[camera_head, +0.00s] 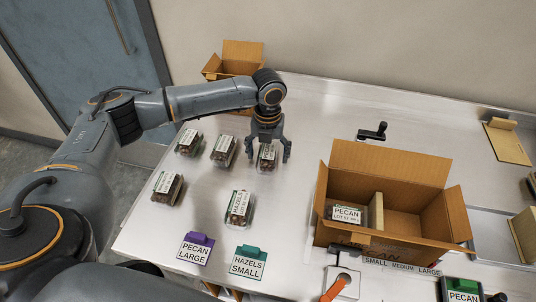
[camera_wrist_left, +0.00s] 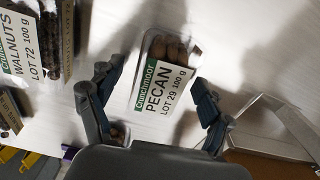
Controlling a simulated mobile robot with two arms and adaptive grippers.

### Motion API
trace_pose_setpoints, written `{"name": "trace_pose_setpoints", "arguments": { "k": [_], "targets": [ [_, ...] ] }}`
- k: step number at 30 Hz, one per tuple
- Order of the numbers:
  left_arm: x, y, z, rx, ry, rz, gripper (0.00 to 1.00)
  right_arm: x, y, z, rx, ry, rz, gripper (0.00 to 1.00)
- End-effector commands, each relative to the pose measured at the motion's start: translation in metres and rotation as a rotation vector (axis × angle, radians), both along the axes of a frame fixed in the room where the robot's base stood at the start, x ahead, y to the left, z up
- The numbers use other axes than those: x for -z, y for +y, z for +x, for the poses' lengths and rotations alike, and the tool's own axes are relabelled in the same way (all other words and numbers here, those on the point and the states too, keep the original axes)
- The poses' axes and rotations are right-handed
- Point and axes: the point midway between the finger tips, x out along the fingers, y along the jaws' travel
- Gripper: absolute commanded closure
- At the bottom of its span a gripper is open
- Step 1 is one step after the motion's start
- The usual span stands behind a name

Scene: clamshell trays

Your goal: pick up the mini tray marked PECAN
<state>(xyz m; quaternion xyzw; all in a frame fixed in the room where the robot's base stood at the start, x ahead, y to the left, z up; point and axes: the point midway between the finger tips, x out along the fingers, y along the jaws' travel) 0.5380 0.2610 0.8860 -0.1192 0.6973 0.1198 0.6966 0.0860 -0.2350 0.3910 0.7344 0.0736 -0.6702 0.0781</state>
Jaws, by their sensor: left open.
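The mini tray marked PECAN (camera_wrist_left: 165,85), a clear clamshell with a green and white label reading LOT 29 100 g, lies on the pale table. In the head view this tray (camera_head: 267,158) is partly covered by my left gripper (camera_head: 270,155). My left gripper (camera_wrist_left: 155,108) is open, with one finger on each side of the tray. Gaps show between the fingers and the tray in the wrist view. My right gripper is not in view.
A tray marked WALNUTS (camera_wrist_left: 30,45) lies beside the PECAN tray. Other trays (camera_head: 223,150) (camera_head: 239,207) stand nearby. An open carton (camera_head: 390,165) on the right holds another PECAN tray (camera_head: 346,214). A purple PECAN LARGE card (camera_head: 195,250) and a green HAZELS SMALL card (camera_head: 248,264) stand in front.

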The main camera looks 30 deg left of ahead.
Motion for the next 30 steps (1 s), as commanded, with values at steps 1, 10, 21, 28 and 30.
{"name": "trace_pose_setpoints", "arguments": {
  "k": [1, 10, 21, 28, 30],
  "targets": [
    [0.000, 0.000, 0.000, 0.000, 0.000, 0.000, 0.21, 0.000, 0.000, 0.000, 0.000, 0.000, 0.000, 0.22],
    [0.000, 0.000, 0.000, 0.001, -0.001, -0.001, 0.60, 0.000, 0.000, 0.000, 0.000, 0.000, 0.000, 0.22],
    [-0.001, 0.000, 0.001, 0.000, -0.001, -0.001, 0.79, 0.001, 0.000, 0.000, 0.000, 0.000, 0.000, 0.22],
    [-0.017, -0.001, 0.001, 0.001, -0.004, -0.003, 0.79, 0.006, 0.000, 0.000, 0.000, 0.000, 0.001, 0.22],
    [-0.027, 0.000, 0.002, 0.000, -0.005, -0.002, 0.79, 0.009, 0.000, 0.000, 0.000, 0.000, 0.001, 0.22]
  ]
}}
